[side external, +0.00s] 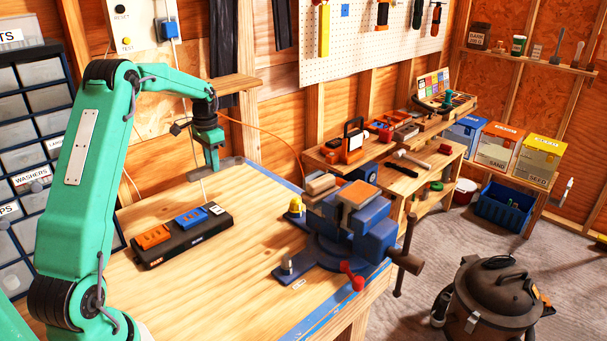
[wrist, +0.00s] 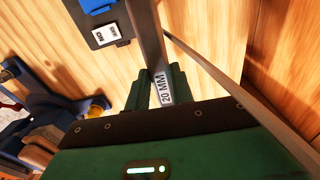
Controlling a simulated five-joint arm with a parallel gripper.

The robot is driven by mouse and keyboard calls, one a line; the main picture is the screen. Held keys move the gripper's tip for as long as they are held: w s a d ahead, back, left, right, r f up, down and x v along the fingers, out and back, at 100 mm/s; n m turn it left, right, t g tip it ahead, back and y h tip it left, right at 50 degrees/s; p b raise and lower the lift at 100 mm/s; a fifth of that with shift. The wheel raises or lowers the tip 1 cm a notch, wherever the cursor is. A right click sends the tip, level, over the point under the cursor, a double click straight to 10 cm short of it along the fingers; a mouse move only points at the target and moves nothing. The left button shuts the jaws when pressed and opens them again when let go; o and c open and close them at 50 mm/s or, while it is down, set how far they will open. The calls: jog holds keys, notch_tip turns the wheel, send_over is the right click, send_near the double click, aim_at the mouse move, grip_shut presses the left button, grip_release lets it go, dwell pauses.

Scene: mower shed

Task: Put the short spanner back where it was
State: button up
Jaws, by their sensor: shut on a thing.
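My gripper (side external: 212,158) is over the wooden bench, right of and behind the black holder. In the wrist view its two green jaws (wrist: 160,88) are shut on a grey metal spanner (wrist: 148,32) marked "20 MM". The spanner's shaft runs up between the jaws and out of the top of the picture; its ends are not clear there. In the side view the spanner (side external: 230,162) is a small grey bar at the jaws, apparently above the bench top. The place it came from cannot be told from these frames.
The black holder (side external: 180,250) carries an orange block, a blue block and a white label. The bench (side external: 240,290) is bare in front.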

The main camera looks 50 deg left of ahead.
jog(key=s+a+f, duration=0.1)
jog(key=a, duration=0.1)
jog(key=s+a+f, duration=0.1)
jog(key=shift+s+a+f, duration=0.2)
jog(key=shift+a+f, duration=0.15)
jog(key=shift+f, duration=0.05)
jog(key=shift+f, duration=0.1)
jog(key=shift+f, duration=3.25)
jog(key=shift+f, duration=0.6)
jog(key=o, duration=1.1)
jog(key=shift+c, duration=0.2)
jog(key=shift+r, duration=0.1)
notch_tip(320, 180, up, 8)
jog(key=shift+f, duration=0.2)
